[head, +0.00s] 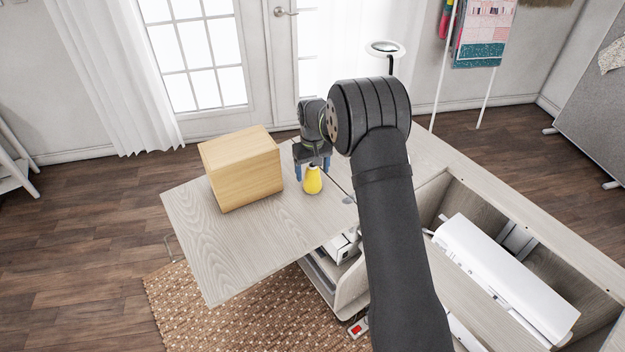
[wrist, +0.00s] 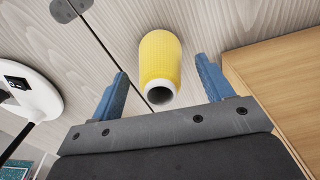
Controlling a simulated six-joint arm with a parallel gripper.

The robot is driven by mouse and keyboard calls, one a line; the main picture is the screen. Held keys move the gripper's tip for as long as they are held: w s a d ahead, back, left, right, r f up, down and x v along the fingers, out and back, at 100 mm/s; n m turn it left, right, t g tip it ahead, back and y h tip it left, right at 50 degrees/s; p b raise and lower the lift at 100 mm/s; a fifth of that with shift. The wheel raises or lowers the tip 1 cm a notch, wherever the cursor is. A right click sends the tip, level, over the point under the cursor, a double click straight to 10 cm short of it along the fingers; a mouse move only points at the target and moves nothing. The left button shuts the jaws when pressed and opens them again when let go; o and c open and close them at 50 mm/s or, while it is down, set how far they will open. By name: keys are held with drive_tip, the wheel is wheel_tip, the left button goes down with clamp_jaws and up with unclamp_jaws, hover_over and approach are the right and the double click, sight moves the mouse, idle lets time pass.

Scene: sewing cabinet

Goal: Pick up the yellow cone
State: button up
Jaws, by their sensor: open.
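The yellow cone (head: 312,181) stands upright on the wooden cabinet top (head: 250,232), just right of a wooden box. In the wrist view the yellow cone (wrist: 160,62) shows a white rim around a dark hole at its near end. My gripper (head: 312,172) is open, with its blue fingers at the cone in the head view. In the wrist view my gripper (wrist: 163,80) has one blue finger on each side of the cone, with visible gaps. The fingers are not closed on it.
The wooden box (head: 240,168) stands close on the cone's left; in the wrist view the box (wrist: 285,85) is near the right finger. A white round lamp (head: 385,48) stands behind. The cabinet's open well with a white machine (head: 505,275) lies right.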

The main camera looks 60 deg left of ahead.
drive_tip(key=shift+f, duration=0.95)
drive_tip(key=c, duration=1.1)
drive_tip(key=shift+r, duration=0.1)
